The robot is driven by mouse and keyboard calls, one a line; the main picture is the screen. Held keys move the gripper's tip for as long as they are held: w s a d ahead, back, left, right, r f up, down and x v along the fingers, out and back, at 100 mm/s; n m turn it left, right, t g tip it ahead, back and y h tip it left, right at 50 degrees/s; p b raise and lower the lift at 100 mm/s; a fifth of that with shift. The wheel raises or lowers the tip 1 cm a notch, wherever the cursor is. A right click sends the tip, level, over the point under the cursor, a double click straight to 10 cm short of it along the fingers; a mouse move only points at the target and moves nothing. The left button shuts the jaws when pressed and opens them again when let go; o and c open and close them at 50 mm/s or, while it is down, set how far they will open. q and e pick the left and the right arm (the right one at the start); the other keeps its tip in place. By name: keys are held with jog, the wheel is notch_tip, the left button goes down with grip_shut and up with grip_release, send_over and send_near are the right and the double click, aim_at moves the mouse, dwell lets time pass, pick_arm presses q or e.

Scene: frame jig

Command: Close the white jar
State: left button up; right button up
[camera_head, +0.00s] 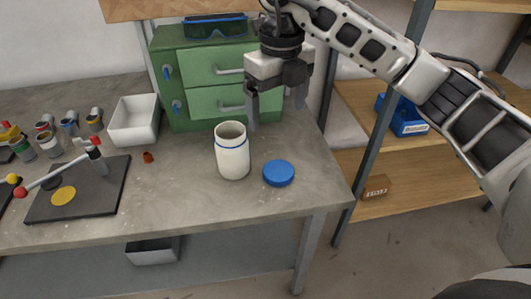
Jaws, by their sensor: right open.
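The white jar (233,158) stands upright and uncovered on the grey table, with a blue ring near its top. A round blue lid (279,173) lies flat on the table just right of the jar, apart from it. My right gripper (276,112) comes in from the upper right and is open and empty. It hangs above the table, up and to the right of the jar, in front of the green drawers. It does not touch the jar or the lid. My left gripper is not in view.
A green drawer unit (188,77) with safety glasses (215,27) on top stands at the back. A white bin (134,120), several small cans and a dark jig plate (100,200) are to the left. A shelf with a blue bin (402,116) stands right, beyond the table edge.

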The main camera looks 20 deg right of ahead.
send_over(278, 170)
notch_tip(278, 170, down, 10)
jog(key=shift+a+f, duration=0.15)
jog(key=shift+f, duration=0.1)
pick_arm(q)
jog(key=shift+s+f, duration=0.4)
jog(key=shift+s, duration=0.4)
pick_arm(e)
jog(key=shift+f, duration=0.1)
jog(key=f+p, duration=0.1)
jog(key=f, duration=0.3)
jog(key=shift+d+f, duration=0.2)
jog(key=shift+f, duration=0.3)
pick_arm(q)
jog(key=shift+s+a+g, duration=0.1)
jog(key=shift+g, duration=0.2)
